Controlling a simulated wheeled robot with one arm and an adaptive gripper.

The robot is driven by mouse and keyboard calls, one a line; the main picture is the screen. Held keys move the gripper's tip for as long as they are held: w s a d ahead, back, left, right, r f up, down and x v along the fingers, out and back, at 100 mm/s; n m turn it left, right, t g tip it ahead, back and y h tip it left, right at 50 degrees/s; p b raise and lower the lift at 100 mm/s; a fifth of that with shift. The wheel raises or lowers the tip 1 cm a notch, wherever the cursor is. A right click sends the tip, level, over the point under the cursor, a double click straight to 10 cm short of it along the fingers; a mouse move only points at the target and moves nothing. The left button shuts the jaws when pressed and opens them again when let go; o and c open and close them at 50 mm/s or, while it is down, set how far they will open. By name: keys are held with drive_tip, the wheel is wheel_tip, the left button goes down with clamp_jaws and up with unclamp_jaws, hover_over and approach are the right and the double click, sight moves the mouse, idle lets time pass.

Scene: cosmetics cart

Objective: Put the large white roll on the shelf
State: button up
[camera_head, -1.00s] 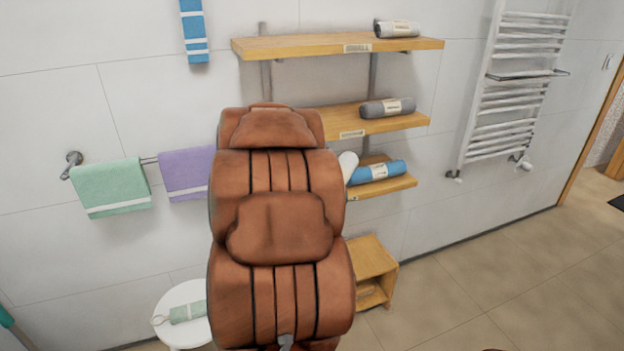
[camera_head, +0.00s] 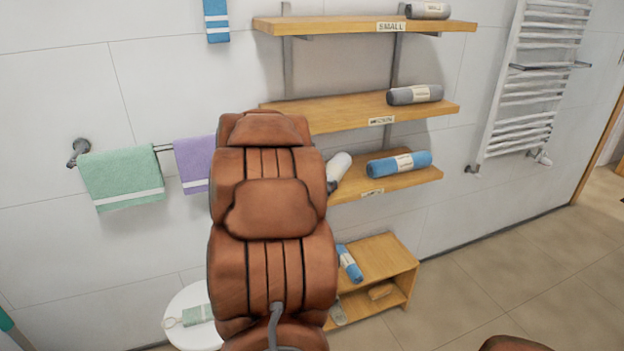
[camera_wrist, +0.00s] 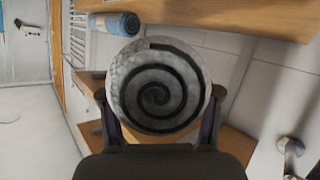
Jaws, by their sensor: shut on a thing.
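The large white roll (camera_head: 341,165) is tilted at the left end of the lowest wall shelf (camera_head: 425,177); I cannot tell whether it touches the board. In the wrist view its end (camera_wrist: 157,88) shows as a grey-white and black spiral between my fingers. My gripper (camera_wrist: 158,95) is shut on it. A dark bit at the roll's lower end in the head view seems to be my gripper; my arm is otherwise hidden behind the brown chair (camera_head: 265,215). A blue roll (camera_head: 399,164) lies on the same shelf, right of the white roll, with a gap between.
A middle shelf (camera_head: 340,112) with a grey roll (camera_head: 414,94) and a top shelf (camera_head: 330,25) with another hang above. A low wooden cabinet (camera_head: 385,258) bearing a blue roll (camera_head: 349,263) stands below. A towel radiator (camera_head: 528,80) is at the right.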

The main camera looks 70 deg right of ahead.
drive_tip(key=w+d, duration=0.2)
drive_tip(key=d, duration=0.1)
drive_tip(key=w+d, duration=0.2)
drive_tip(key=d, duration=0.1)
drive_tip(key=w+d+f+p, duration=0.1)
drive_tip(key=w+d, duration=0.1)
drive_tip(key=w, duration=0.1)
drive_tip(key=shift+w+d, duration=0.1)
drive_tip(key=shift+d, duration=0.3)
drive_tip(key=shift+f+b, duration=0.35)
drive_tip(key=shift+f, duration=1.4)
drive_tip(key=o, duration=1.4)
drive_tip(key=shift+f, duration=0.1)
